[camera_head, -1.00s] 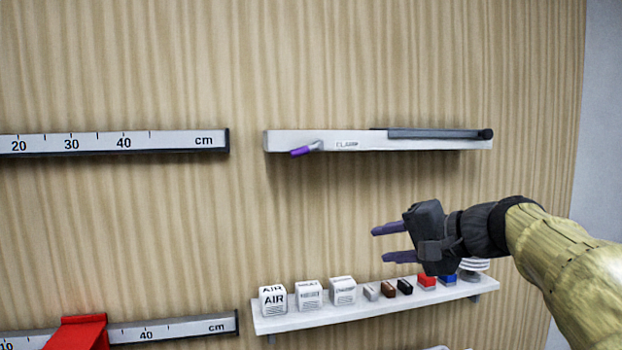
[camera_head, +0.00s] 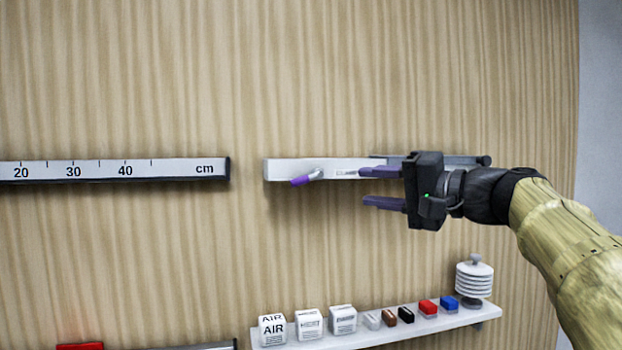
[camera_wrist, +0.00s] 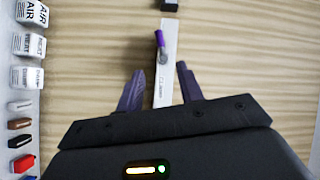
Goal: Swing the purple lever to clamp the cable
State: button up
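The purple lever (camera_head: 301,181) sticks out from the left part of the white clamp bar (camera_head: 285,168) on the wall, its purple tip pointing down and left. It also shows in the wrist view (camera_wrist: 160,40), ahead of the fingers. My gripper (camera_head: 367,187) is open, to the right of the lever and apart from it, with its purple fingers pointing left. In the wrist view the fingers (camera_wrist: 159,82) are spread, with the bar visible between them and nothing held. My gripper hides part of the bar's right half in the head view. I cannot make out a cable.
A white shelf (camera_head: 377,337) below carries labelled cubes (camera_head: 310,324), several small coloured blocks (camera_head: 428,308) and a white ribbed sensor (camera_head: 474,279). A centimetre ruler (camera_head: 100,171) is at left. The wall between bar and shelf is clear.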

aim_at(305, 182)
jog(key=p+x, duration=0.5)
jog(key=x, duration=0.9)
jog(key=shift+c, duration=0.3)
grip_shut()
